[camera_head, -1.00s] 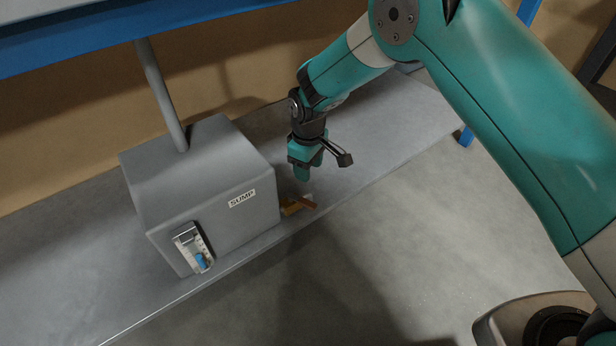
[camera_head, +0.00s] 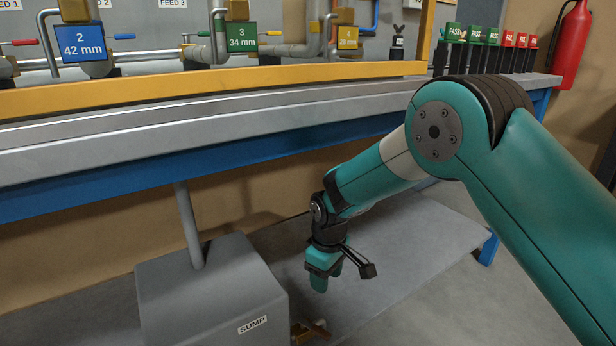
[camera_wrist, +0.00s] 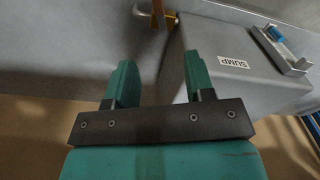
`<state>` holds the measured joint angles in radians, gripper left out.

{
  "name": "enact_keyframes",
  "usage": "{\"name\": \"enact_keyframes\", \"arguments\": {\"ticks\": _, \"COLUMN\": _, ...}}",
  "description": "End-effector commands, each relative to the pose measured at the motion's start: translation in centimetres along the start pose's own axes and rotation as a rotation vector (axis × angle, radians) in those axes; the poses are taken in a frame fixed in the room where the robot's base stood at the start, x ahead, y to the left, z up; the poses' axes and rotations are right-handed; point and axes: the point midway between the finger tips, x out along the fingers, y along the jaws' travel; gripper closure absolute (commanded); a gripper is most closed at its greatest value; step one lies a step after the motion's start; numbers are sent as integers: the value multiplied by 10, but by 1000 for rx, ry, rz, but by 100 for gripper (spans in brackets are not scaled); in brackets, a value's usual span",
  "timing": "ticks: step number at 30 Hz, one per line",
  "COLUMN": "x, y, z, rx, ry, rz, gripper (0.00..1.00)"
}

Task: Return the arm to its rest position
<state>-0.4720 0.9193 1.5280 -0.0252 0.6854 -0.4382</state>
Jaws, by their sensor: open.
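My gripper (camera_head: 322,280) hangs below the bench, pointing down over the lower shelf, to the right of the grey sump box. In the wrist view my gripper (camera_wrist: 158,82) shows two teal fingers spread apart with nothing between them. My teal arm reaches in from the right in the head view, bent at the elbow. The sump box (camera_head: 205,290) carries a "SUMP" label; it also shows in the wrist view (camera_wrist: 230,45), beyond the right finger.
A small brass valve (camera_head: 308,331) with a reddish handle sits low beside the sump box. The bench's blue rail (camera_head: 150,180) runs above the gripper. Pipes with numbered tags and PASS and FAIL blocks (camera_head: 475,35) stand on top. A fire extinguisher (camera_head: 572,45) hangs at right. The lower shelf (camera_head: 420,245) is clear at right.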

Motion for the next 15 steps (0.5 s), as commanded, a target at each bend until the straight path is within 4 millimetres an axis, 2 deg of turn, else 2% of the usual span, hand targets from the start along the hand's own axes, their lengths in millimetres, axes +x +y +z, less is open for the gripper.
{"name": "enact_keyframes", "arguments": {"ticks": 1, "x": -24, "y": -1, "z": 6, "rx": 16, "ry": 20, "rz": -7, "gripper": 51}}
{"name": "enact_keyframes", "arguments": {"ticks": 5, "x": -89, "y": -18, "z": 40, "rx": 74, "ry": 66, "rz": -48, "gripper": 51}}
{"name": "enact_keyframes", "arguments": {"ticks": 9, "x": -152, "y": -48, "z": 90, "rx": 140, "ry": 118, "rz": -99, "gripper": 51}}
{"name": "enact_keyframes", "arguments": {"ticks": 12, "x": -186, "y": -75, "z": 129, "rx": 183, "ry": 153, "rz": -134, "gripper": 51}}
{"name": "enact_keyframes", "arguments": {"ticks": 15, "x": -207, "y": -101, "z": 164, "rx": 219, "ry": 180, "rz": -165, "gripper": 51}}
